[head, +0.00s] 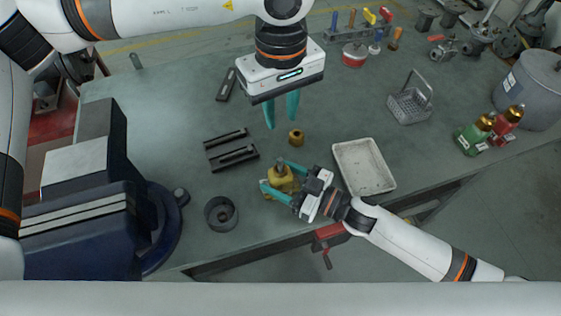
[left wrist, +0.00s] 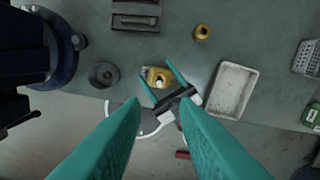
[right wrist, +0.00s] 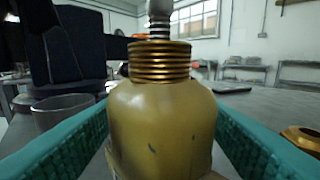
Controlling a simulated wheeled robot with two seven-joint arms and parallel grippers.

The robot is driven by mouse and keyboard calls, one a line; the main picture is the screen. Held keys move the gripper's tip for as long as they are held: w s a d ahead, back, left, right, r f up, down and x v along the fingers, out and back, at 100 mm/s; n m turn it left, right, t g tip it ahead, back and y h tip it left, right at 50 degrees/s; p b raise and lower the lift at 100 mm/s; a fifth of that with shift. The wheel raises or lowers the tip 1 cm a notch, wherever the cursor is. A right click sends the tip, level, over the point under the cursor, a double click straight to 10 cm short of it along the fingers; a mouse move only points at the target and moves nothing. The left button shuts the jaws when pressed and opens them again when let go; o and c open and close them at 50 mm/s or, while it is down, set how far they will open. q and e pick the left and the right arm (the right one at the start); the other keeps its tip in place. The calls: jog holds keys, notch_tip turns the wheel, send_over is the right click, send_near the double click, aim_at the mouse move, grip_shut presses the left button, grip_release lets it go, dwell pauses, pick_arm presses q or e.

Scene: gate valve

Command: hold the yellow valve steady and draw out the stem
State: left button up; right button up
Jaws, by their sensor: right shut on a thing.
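The yellow valve (head: 279,184) stands on the grey-green bench, with the stem (head: 281,163) rising from its threaded neck. In the right wrist view the valve body (right wrist: 162,120) fills the middle, with the stem (right wrist: 160,18) above, its top cut off. My right gripper (head: 273,177) is shut on the valve body, one finger on each side. My left gripper (head: 282,111) is open and empty, pointing down above the bench, behind the valve. A brass nut (head: 296,137) lies on the bench behind the valve; it also shows in the left wrist view (left wrist: 202,32).
A white tray (head: 364,167) lies right of the valve. A dark round cup (head: 221,214) and black slotted blocks (head: 231,150) are to its left. A blue vise (head: 80,230) fills the left front.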

aim_at(280, 159)
pick_arm(q)
notch_tip(280, 159, down, 4)
jog(key=n, duration=3)
jog(key=shift+f, duration=0.2)
jog(key=n, duration=0.4)
jog(key=shift+f+n, duration=0.3)
jog(key=shift+f, duration=0.05)
jog(key=n, duration=0.4)
jog(key=shift+f+n, duration=0.3)
jog(key=shift+f, duration=3.5)
jog(key=shift+s, duration=0.1)
